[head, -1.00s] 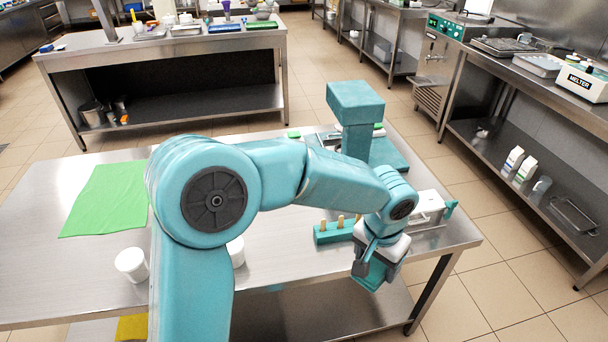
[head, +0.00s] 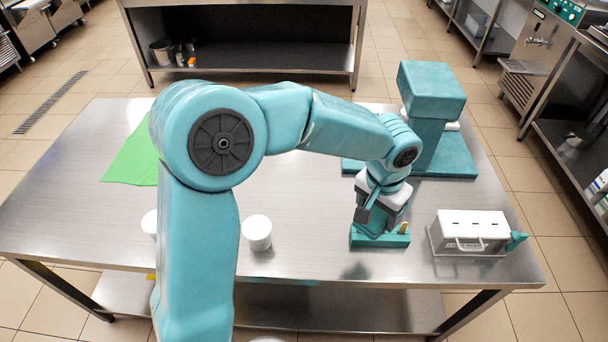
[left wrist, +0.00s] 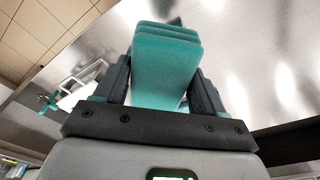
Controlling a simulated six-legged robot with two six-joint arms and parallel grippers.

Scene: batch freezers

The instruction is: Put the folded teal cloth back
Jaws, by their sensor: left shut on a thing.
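The folded teal cloth (left wrist: 165,65) is a thick stack of layers in the left wrist view, clamped between the two dark fingers of my left gripper (left wrist: 160,95). In the head view my left gripper (head: 378,215) points down near the front right of the steel table (head: 310,200). There the cloth is hard to tell from a teal rack (head: 399,241) with a wooden peg, right at the gripper. I cannot tell whether the cloth touches the rack or table. My right gripper is not in view.
A white slotted box (head: 472,225) stands right of the gripper. A large teal stand (head: 430,92) rises behind it. A white cup (head: 257,231) stands left of it, near the front edge. A green sheet (head: 132,160) lies at the far left. Bare tabletop lies between cup and gripper.

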